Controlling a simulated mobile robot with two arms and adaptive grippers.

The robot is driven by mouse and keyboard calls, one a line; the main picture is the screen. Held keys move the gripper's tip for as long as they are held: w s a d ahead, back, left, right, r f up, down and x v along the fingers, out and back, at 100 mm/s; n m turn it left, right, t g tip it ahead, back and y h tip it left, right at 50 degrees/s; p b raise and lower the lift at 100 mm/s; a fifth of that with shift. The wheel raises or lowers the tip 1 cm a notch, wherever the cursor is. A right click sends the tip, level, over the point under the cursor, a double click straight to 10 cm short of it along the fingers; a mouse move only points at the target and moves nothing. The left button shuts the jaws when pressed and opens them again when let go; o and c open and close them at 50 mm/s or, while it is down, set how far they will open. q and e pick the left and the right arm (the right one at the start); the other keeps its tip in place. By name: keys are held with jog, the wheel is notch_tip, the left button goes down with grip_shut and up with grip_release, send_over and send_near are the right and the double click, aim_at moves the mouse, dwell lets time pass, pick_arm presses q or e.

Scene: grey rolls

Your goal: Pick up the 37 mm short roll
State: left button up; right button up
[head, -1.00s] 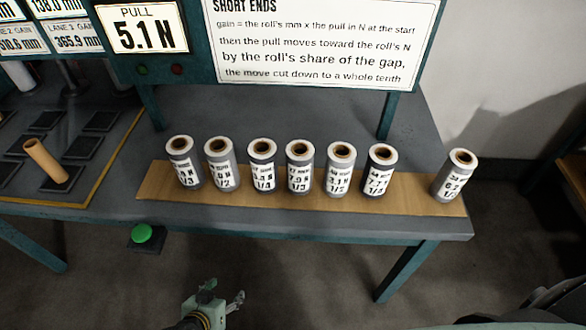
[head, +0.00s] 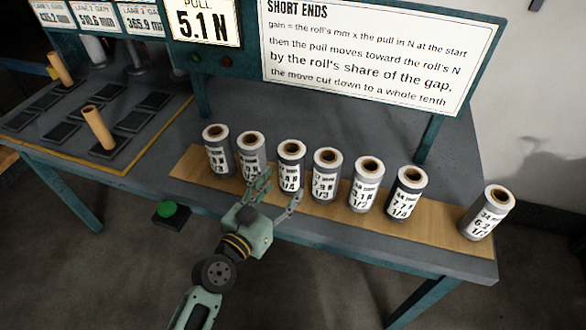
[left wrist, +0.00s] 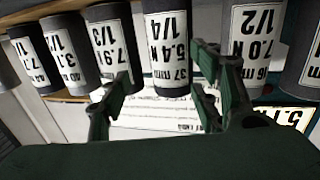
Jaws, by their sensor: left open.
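The 37 mm short roll (head: 290,168) is a grey roll with a brown core and a white label, third from the left in the row on a wooden board (head: 415,222). In the left wrist view, which is upside down, the roll (left wrist: 167,50) shows its label "37 mm 5.4 N 1/4". My left gripper (head: 280,190) is open and empty at the front of the row. In the wrist view its fingers appear on either side of this roll; I see no contact. My right gripper is out of view.
Similar rolls stand close on both sides: the 7.0 N roll (head: 250,155) and the 7.9 N roll (head: 326,175). The 6.2 roll (head: 489,212) stands apart at the right. A green button (head: 169,210) is low at the front left. A sign (head: 370,55) rises behind.

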aim_at(288, 167)
pick_arm(q)
jog(key=shift+w+r+n+t, duration=0.15)
jog(key=shift+w+r+t, duration=0.1)
jog(key=shift+w, duration=0.2)
jog(key=shift+w+r+n+t, duration=0.15)
jog(key=shift+w+r+t, duration=0.1)
jog(key=shift+w, duration=0.2)
jog(key=x, duration=0.7)
jog(key=shift+w+a+f+p, duration=0.15)
jog(key=shift+w+f+p, duration=0.05)
jog(key=shift+w+p, duration=0.2)
jog(key=shift+s, duration=0.1)
jog(key=shift+c, duration=0.4)
jog(key=shift+r, duration=0.1)
jog(key=c, duration=1)
